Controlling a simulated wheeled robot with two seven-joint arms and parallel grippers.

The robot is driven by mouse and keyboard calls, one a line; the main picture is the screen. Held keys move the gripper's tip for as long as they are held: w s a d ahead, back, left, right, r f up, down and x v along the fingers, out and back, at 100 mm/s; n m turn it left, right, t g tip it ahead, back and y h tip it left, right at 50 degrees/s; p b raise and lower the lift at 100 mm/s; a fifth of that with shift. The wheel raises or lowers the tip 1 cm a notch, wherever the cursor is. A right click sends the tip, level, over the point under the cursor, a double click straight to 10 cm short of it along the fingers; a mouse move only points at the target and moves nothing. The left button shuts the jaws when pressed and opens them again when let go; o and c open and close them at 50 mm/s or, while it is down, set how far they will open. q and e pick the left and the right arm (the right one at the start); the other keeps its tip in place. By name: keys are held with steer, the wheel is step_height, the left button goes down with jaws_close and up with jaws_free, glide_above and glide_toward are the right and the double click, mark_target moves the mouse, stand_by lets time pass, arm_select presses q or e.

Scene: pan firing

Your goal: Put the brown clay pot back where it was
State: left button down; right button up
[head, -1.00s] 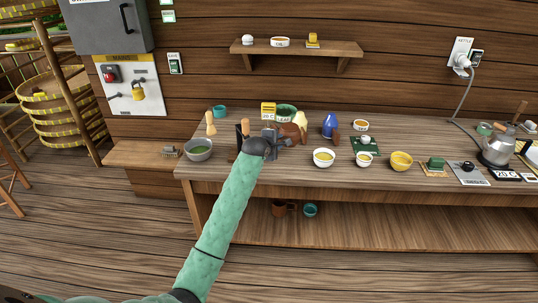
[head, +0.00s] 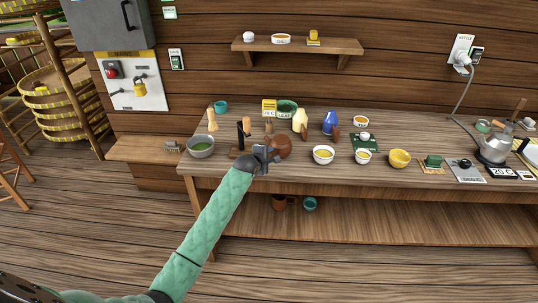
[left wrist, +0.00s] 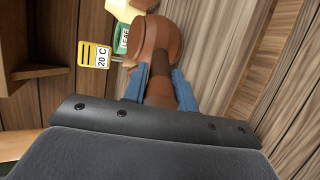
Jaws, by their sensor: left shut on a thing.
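The brown clay pot (head: 283,147) is over the left-middle part of the worktable, in front of the cream bottle (head: 300,121). My left gripper (head: 268,156) is shut on its side handle. In the left wrist view the round brown pot (left wrist: 161,35) is beyond the blue fingers (left wrist: 160,90), which close around the handle. I cannot tell whether the pot's base touches the table. My right gripper is not in view.
A green-filled grey bowl (head: 200,146) stands to the left and a white bowl (head: 323,154) to the right. A dark stand (head: 240,135) is just left of the pot.

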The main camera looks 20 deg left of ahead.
arm_select(q)
steer(key=c, duration=1.1)
jaws_free()
steer(key=shift+f, duration=0.1)
